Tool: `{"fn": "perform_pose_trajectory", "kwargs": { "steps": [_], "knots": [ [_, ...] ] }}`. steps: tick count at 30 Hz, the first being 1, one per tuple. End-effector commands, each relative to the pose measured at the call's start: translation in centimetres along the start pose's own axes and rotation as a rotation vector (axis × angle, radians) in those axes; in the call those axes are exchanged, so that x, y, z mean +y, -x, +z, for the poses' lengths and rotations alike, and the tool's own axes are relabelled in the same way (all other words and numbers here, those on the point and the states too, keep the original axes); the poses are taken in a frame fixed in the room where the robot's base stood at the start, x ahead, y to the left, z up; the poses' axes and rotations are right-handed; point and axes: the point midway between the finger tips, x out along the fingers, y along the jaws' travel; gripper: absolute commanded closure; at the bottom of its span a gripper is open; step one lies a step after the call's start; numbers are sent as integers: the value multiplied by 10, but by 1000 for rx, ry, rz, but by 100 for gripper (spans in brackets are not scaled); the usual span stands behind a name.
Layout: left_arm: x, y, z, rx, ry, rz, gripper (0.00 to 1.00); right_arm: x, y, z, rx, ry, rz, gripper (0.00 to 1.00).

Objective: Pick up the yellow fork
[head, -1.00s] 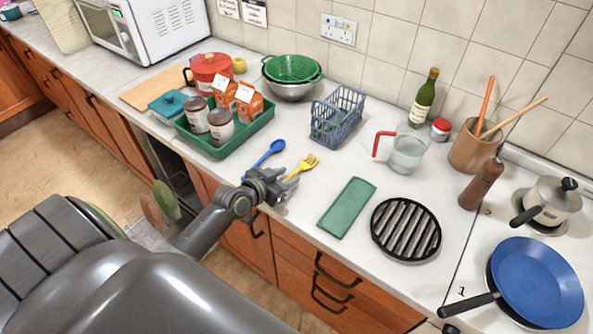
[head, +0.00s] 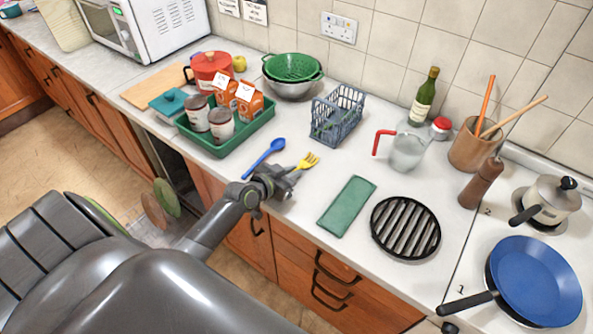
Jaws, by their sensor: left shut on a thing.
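The yellow fork (head: 308,161) lies at the front of the white counter, its tines pointing up and to the right. My left gripper (head: 284,181) is at the fork's near end, shut on its handle. The jaws hide most of the handle. I cannot tell whether the fork is clear of the counter. My right gripper is not in view.
A blue spoon (head: 264,157) lies just left of the fork, close to my gripper. A green cloth (head: 346,206) and a round black grate (head: 405,228) lie to the right. A blue-grey basket (head: 337,115) and a green tray (head: 225,146) stand behind.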

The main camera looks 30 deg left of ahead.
Motion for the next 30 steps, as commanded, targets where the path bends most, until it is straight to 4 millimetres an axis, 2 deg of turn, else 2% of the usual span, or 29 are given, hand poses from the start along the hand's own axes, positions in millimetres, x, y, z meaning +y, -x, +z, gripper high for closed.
{"fn": "perform_pose_trajectory", "kwargs": {
  "steps": [5, 8, 18, 22, 30],
  "knots": [
    [0, 1, -2, 1, -1, 0, 100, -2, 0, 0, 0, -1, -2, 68],
    [0, 4, -11, 3, -2, 1, 100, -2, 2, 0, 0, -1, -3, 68],
    [0, 27, -66, 4, -5, 1, 100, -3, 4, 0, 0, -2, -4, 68],
    [0, 34, -82, 4, -4, 1, 100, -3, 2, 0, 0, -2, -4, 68],
    [0, 39, -93, 0, -1, -1, 100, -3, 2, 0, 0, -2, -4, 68]
  ]
}}
